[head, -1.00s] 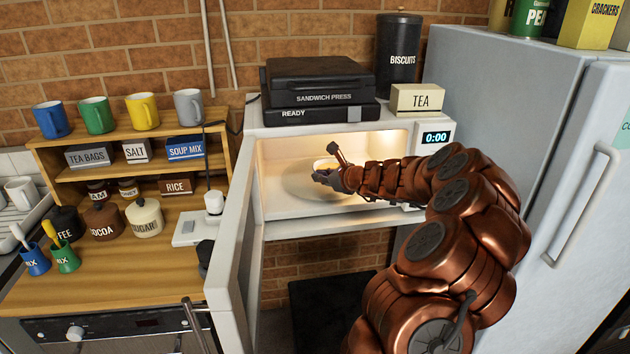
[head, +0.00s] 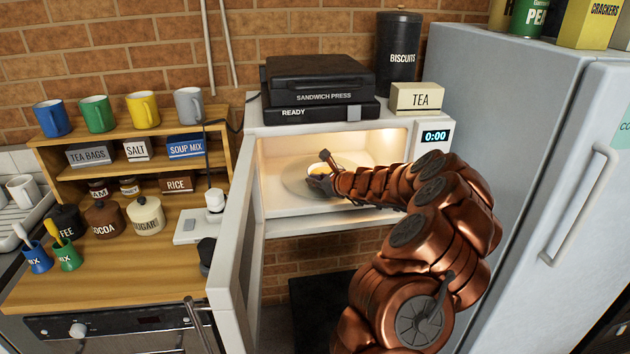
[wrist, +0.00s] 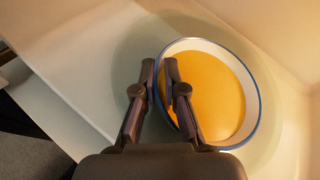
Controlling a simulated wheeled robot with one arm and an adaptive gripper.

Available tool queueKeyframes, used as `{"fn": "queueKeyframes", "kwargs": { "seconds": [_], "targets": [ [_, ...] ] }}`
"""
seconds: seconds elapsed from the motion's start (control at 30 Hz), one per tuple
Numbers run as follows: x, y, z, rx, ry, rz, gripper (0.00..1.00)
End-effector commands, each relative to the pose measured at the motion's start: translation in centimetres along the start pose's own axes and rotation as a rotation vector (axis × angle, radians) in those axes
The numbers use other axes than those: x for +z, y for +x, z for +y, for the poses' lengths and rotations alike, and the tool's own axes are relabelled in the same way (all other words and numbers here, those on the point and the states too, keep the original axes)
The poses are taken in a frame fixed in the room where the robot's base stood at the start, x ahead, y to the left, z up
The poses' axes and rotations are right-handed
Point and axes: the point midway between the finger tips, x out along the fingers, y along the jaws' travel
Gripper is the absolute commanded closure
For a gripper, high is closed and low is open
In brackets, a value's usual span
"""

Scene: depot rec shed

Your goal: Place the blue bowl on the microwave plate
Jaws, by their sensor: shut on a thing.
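The bowl (wrist: 218,95) is white with a blue rim and holds something orange-yellow. In the head view only a bit of the bowl (head: 318,169) shows past my gripper, inside the open microwave (head: 262,190). My gripper (wrist: 163,65) is shut on the bowl's near-left wall, one finger inside and one outside. In the head view my gripper (head: 322,182) is partly hidden by its own wrist. The round microwave plate (wrist: 128,50) lies under the bowl, which looks level and off towards its right in the wrist view. I cannot tell whether they touch.
The microwave door (head: 235,255) stands open on the left. The cavity's right wall (wrist: 285,30) is close to the bowl in the wrist view. A sandwich press (head: 320,85) and a tea box (head: 417,98) sit on top. A fridge (head: 510,130) stands right.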

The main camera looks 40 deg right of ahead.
Motion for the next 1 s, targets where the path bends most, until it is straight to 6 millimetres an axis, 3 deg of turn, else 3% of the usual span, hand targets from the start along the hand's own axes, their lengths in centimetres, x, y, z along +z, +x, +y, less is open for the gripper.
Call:
{"fn": "queueKeyframes", "kwargs": {
  "seconds": [0.07, 0.1, 0.33, 0.7, 1.0],
  "targets": [
    [-0.1, 0.0, 0.0, -0.001, 0.0, -0.001, 1.0],
    [-0.1, 0.0, 0.0, 0.0, 0.0, -0.001, 0.86],
    [-0.1, 0.0, 0.0, 0.0, 0.001, 0.0, 0.64],
    [0.0, -0.3, -0.1, -0.001, 0.001, 0.0, 0.64],
    [0.0, -3.8, -0.1, -0.002, 0.001, -0.002, 0.64]
  ]
}}
